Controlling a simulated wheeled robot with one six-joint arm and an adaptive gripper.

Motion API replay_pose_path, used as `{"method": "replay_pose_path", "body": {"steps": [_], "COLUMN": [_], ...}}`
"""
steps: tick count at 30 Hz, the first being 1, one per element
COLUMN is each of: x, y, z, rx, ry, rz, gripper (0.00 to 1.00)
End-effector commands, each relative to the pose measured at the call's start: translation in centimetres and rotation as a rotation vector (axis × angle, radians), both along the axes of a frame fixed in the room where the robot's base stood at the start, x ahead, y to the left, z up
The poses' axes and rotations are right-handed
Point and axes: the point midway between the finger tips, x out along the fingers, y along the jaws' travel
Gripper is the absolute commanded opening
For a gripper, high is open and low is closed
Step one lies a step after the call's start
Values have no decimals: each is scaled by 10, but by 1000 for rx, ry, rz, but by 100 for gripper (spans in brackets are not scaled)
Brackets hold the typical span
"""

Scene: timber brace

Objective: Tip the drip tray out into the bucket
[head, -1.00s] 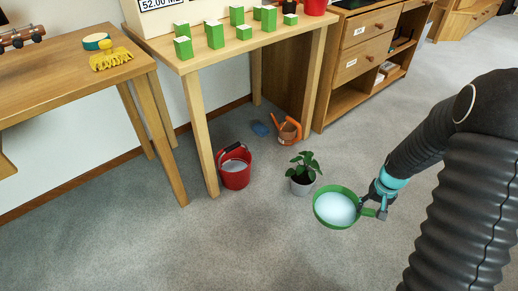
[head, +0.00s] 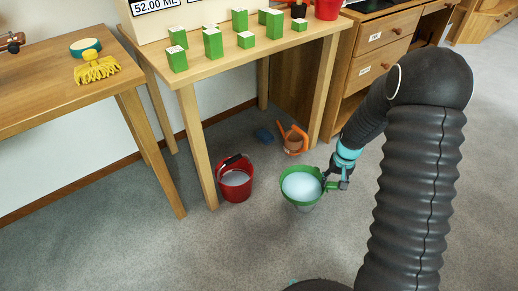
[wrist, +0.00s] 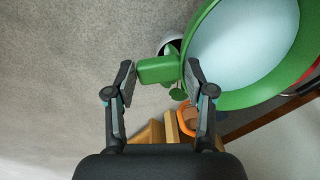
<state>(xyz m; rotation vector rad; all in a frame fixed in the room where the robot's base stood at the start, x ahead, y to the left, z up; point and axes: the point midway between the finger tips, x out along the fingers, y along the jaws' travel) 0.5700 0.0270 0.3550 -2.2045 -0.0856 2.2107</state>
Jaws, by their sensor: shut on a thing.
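The drip tray (head: 287,199) is a round green dish with a side handle, filled with pale bluish-white liquid. It looks about level in the head view. My gripper (head: 337,185) is shut on its handle (wrist: 157,69) and holds it above the floor. The red bucket (head: 234,193) stands upright on the floor to the left of the tray, with a pale content inside and its dark-gripped handle at the rim. Tray and bucket are apart in the head view. In the wrist view the tray covers most of a red edge at the far right.
A potted plant (wrist: 172,42) is mostly hidden behind the tray. An orange pot-like object (head: 294,140) and a blue item (head: 264,135) lie under the wooden table (head: 205,75). A table leg (head: 197,150) stands close left of the bucket. Floor in front is clear.

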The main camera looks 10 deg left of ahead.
Motion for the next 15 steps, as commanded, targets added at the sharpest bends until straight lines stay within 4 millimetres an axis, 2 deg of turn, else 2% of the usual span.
{"method": "replay_pose_path", "body": {"steps": [3, 6, 10, 15], "x": [35, 60, 82, 96], "y": [51, 100, 164, 234], "z": [-4, -11, -20, -31], "rx": [2, 3, 5, 6], "ry": [0, 2, 2, 4], "rz": [57, 105, 158, 210], "gripper": [0, 0, 0, 0]}}
